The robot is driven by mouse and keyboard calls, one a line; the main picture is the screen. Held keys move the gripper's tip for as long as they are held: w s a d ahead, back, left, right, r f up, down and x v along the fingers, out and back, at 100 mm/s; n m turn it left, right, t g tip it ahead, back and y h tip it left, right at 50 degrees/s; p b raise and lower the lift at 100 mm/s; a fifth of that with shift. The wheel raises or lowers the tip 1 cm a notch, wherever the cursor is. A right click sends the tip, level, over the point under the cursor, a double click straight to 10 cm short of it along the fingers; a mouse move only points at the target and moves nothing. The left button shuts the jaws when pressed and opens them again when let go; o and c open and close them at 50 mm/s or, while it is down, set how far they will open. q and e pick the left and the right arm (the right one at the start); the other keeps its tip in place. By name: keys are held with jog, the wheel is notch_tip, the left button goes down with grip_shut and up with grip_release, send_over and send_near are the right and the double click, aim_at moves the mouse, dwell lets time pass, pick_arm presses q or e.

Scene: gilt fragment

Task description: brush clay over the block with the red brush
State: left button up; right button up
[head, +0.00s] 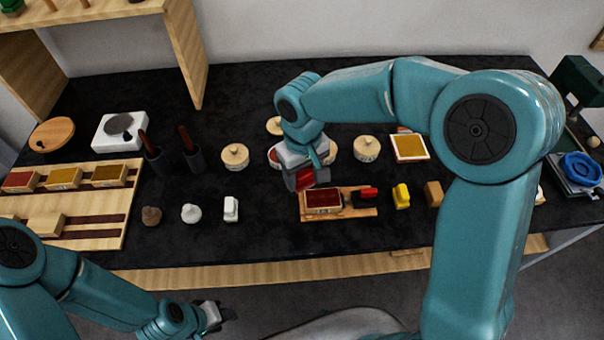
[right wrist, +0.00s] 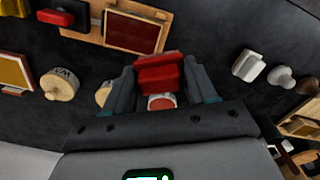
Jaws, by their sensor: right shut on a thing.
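My right gripper (head: 304,178) is shut on a red brush, whose red body (right wrist: 160,75) sits between the two fingers in the right wrist view. The gripper is just above and behind the block (head: 322,201), which has a dark red top and pale wooden sides. The block also shows in the right wrist view (right wrist: 133,32), apart from the brush there. It rests on a wooden board (head: 345,213). Whether the brush touches the block in the head view I cannot tell. My left gripper (head: 214,316) is low, in front of the table; its jaw opening is unclear.
A red-and-black tool (head: 365,194) lies beside the block on the board. A yellow piece (head: 401,195) stands to the right. Round lidded pots (head: 235,156) stand behind, and a white piece (head: 231,209) stands left. The black tabletop (head: 270,225) is clear in front.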

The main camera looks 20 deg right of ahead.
jog(key=shift+d+r+p, duration=0.1)
jog(key=shift+r+p, duration=0.4)
jog(key=shift+r, duration=0.7)
